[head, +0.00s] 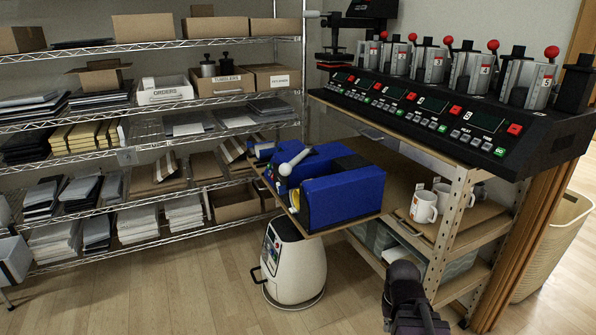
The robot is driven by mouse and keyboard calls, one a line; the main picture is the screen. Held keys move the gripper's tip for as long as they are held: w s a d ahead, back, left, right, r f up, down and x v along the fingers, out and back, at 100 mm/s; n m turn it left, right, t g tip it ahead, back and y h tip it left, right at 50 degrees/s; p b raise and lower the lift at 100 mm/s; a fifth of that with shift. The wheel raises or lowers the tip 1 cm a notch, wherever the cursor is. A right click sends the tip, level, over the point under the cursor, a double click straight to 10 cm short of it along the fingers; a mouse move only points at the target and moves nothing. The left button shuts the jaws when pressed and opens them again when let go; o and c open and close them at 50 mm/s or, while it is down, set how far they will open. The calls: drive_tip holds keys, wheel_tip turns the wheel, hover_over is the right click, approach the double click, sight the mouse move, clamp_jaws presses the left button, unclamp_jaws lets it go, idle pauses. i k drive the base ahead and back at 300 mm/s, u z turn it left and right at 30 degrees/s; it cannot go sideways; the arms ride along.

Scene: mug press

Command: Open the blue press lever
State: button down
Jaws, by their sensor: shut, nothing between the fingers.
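The blue press (343,200) sits on a wooden board in the middle of the head view. A pale grey lever (294,161) with a rounded end slants up from its left part. From this angle I cannot tell whether the lever is open or shut. My gripper (424,325) is low at the right of the view, nearer to the camera than the press. It is shut and empty, and well apart from the lever. Its lower part is cut off by the picture's bottom edge.
A multi-station mug press (440,110) with red-knobbed levers stands on the bench behind. White mugs (424,206) stand on the shelf below. A white round canister (292,265) is under the board. Loaded wire shelving (150,194) fills the left. Floor at front left is clear.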

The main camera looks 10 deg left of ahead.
sight(285, 169)
drive_tip(key=k, duration=1.3)
drive_tip(key=u, duration=0.4)
drive_tip(key=i, duration=1.65)
drive_tip(key=z, duration=0.45)
